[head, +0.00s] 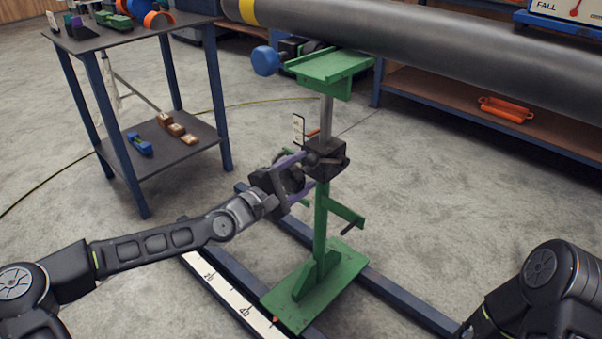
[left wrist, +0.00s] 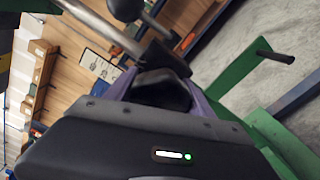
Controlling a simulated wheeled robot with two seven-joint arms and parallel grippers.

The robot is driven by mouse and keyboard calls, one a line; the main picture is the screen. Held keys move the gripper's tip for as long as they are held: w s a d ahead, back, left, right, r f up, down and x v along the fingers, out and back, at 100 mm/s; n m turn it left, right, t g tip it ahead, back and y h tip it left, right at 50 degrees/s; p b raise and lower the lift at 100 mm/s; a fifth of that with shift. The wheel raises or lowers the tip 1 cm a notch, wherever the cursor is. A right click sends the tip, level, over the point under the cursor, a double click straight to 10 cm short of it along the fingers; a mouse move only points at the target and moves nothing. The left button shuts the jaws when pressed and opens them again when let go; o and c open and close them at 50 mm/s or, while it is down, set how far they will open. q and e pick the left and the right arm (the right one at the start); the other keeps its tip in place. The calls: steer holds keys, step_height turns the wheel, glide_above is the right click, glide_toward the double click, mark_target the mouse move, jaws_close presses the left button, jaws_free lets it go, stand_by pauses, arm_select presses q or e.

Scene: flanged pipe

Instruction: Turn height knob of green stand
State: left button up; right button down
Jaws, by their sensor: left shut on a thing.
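The green stand (head: 320,225) stands upright on a flat green base, with a steel post above a black collar (head: 328,160) and a green head under the big pipe. My left gripper (head: 306,174) reaches in from the left at collar height. Its purple fingers are shut on the black height knob (left wrist: 165,88), on the collar's near left side. The fingers and palm hide much of the knob. A black ball-ended part (left wrist: 127,9) shows beyond the collar in the left wrist view. My right gripper is out of view; only right arm links show at lower right.
The grey pipe (head: 420,45) with a yellow band spans above. A blue knob (head: 265,61) sits beside the stand's head. Blue floor rails (head: 400,300) and a marked scale (head: 222,291) run by the base. A side table (head: 130,35) stands left; an orange tray (head: 506,109) lies on a right shelf.

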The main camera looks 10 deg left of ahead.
mark_target(288, 182)
arm_select(q)
steer(key=m, duration=0.4)
steer(key=shift+f+m+b, duration=0.15)
steer(key=shift+m+b, duration=0.15)
steer(key=m, duration=0.4)
stand_by(0.4)
steer(key=o, duration=1.4)
steer(key=shift+c, duration=0.2)
steer(key=shift+a, duration=0.1)
steer(key=p+v, duration=0.2)
steer(key=v, duration=0.4)
steer(key=shift+s+a, duration=0.15)
steer(key=shift+s, duration=0.1)
steer(key=shift+s+a, duration=0.25)
steer(key=shift+s, duration=0.25)
